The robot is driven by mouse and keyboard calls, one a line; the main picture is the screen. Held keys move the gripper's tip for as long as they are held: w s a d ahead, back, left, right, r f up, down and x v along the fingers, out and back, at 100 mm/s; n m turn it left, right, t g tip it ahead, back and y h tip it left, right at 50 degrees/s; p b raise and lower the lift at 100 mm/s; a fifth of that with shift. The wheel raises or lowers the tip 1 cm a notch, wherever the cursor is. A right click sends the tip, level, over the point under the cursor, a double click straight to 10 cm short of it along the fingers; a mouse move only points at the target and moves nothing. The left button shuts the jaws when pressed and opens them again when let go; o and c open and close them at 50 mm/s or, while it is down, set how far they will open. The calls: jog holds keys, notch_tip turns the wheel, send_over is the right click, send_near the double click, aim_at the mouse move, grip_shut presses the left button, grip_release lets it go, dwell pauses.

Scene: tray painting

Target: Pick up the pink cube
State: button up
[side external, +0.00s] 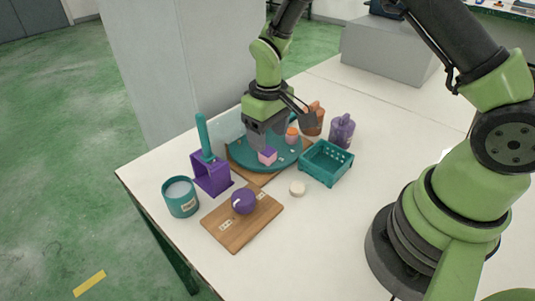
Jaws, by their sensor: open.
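The pink cube (268,156) sits on the round teal tray (246,160), toward the tray's front middle. Its top looks purple and its side pink. My gripper (280,140) is open, pointing down over the tray, just above and behind the cube. One finger is close to the cube; I cannot tell whether it touches. An orange-topped pink object (291,136) stands on the tray just right of the cube, close to my gripper. The back of the tray is partly hidden by my gripper.
A teal basket (326,163) stands right of the tray, with a purple bottle (342,130) and an orange container (313,120) behind.

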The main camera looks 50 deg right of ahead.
aim_at(270, 151)
jog(key=f, duration=0.4)
jog(key=shift+s+a+f, duration=0.1)
jog(key=shift+s+f, duration=0.2)
jog(key=shift+f, duration=0.1)
jog(key=c, duration=1)
jog(key=shift+r, duration=0.1)
